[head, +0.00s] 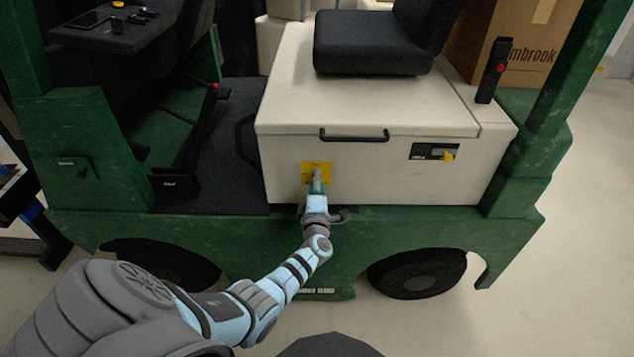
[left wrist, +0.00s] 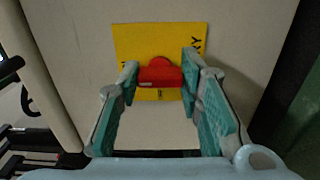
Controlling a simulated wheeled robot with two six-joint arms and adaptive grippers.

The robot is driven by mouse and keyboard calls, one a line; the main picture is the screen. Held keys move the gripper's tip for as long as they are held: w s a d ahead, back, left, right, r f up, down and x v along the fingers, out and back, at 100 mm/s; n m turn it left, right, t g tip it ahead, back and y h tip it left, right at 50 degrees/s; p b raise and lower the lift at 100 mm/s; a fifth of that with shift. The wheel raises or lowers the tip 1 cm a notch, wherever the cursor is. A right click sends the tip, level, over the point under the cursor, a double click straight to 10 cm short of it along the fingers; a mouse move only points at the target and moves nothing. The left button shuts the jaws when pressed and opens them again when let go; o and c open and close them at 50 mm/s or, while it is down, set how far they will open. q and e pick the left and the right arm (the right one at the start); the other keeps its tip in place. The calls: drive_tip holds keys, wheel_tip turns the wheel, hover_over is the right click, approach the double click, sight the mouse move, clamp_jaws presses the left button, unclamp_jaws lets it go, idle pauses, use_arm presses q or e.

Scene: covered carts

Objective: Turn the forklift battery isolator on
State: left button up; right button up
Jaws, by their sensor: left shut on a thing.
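The battery isolator is a red knob (left wrist: 160,74) on a yellow plate (head: 327,167) on the front of the cream seat box. In the left wrist view the yellow plate (left wrist: 135,41) shows behind the knob, with its lettering partly covered. My left gripper (head: 317,184) reaches straight to the plate. In the left wrist view its two teal-padded fingers (left wrist: 160,78) stand on either side of the red knob and are shut on it. The knob's bar lies across the view, level between the fingertips. In the head view my gripper hides the knob. My right gripper is not in view.
The cream seat box (head: 285,145) has a black handle (head: 354,136) above the plate and a dark label (head: 434,152) to the right. A black seat (head: 375,40) is on top. The green forklift step (head: 230,230) lies below, with wheels at both sides.

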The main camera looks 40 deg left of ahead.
use_arm(q)
drive_tip(key=o, duration=1.2)
drive_tip(key=shift+c, duration=0.2)
drive_tip(key=v, duration=1.2)
